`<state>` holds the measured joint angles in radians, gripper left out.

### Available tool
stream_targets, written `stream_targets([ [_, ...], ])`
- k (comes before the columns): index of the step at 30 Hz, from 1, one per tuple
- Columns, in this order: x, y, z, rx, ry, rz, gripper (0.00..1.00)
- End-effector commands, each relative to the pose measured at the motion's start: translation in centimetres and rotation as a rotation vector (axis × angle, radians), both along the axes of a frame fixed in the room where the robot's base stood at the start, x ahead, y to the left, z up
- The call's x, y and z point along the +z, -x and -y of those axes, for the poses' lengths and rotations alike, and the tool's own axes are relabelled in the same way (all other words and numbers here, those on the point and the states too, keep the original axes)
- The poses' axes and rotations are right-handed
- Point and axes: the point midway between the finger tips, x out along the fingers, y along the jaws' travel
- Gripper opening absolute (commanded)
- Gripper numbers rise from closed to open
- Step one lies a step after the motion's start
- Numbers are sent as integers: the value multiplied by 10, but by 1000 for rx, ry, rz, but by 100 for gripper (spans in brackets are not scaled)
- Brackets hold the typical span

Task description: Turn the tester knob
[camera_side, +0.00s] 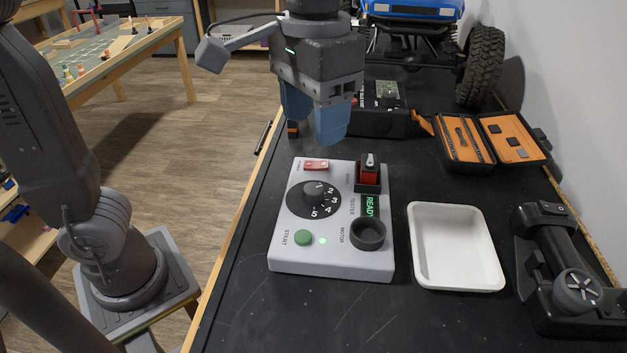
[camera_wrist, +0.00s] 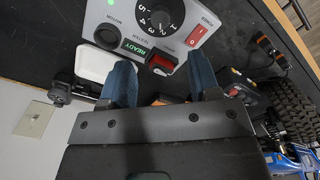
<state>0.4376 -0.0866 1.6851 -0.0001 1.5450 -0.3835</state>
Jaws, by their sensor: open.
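The tester (camera_side: 332,255) is a light grey box on the black bench. Its black knob (camera_side: 313,192) sits on a dial numbered 1 to 5, left of a green READY display (camera_side: 370,206). In the wrist view the knob (camera_wrist: 159,17) is near the top edge. A red power switch (camera_side: 316,165), a green start button (camera_side: 303,238), a round motor socket (camera_side: 368,234) and a slot holding a red-and-black part (camera_side: 369,174) are also on the tester. My gripper (camera_side: 313,128) has blue fingers, is open and empty, and hangs above and behind the tester's far edge, apart from the knob.
A white tray (camera_side: 456,283) lies right of the tester. A black device with a round knob (camera_side: 563,275) stands at the far right. An open orange-lined tool case (camera_side: 463,143), a black box with a circuit board (camera_side: 383,122) and a blue crawler (camera_side: 412,9) are behind.

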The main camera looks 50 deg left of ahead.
Motion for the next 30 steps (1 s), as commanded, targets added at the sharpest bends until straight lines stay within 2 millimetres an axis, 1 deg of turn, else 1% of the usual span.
stream_targets([
  [1,-11,0,0,0,-2,-4,56],
  [3,-26,1,-1,0,-2,-4,56],
  [9,-67,0,-1,0,-1,-3,56],
  [15,-95,0,0,0,0,-1,56],
  [18,-103,0,0,0,0,0,56],
  [21,-106,0,0,0,1,2,56],
  [29,-107,0,0,0,1,2,56],
  [30,-107,0,0,0,1,2,53],
])
